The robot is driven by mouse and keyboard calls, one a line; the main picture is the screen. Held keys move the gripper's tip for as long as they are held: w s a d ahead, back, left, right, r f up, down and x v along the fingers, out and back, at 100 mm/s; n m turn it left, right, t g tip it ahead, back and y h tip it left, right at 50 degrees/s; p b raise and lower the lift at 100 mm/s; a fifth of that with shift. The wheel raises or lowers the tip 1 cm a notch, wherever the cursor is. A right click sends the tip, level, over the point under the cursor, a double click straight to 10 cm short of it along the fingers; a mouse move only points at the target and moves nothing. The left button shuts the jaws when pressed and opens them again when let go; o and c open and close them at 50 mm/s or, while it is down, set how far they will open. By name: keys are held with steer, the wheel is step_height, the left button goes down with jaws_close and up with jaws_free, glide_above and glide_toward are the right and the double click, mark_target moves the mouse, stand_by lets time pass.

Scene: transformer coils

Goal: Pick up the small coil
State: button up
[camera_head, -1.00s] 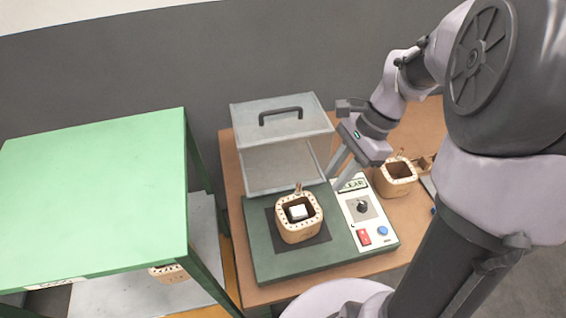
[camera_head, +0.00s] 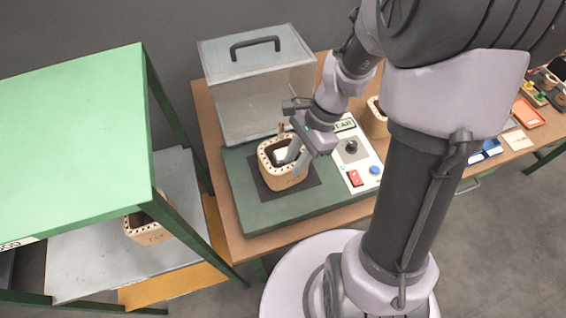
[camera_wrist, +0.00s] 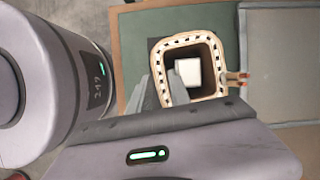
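A tan, square-walled coil (camera_head: 284,174) with a ring of dark slots around its top stands upright on the dark pad of the green tester. A white block (camera_wrist: 188,71) shows inside its opening in the wrist view. My gripper (camera_head: 293,158) is over the right side of this coil in the head view. In the wrist view its two grey fingers (camera_wrist: 153,88) look apart, close to the coil's left wall; contact is unclear. A similar coil (camera_head: 376,122) is partly hidden behind my arm, and another (camera_head: 146,229) sits on the shelf at left. Their relative sizes are hard to judge.
A raised clear cover (camera_head: 262,85) with a dark handle stands behind the coil. The tester's control panel (camera_head: 357,158), with a knob and buttons, is at its right. A green-topped rack (camera_head: 70,150) stands at left. Several small parts lie on the far right table.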

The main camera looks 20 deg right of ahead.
steer(key=shift+r, duration=0.1)
jaws_close()
stand_by(1.2)
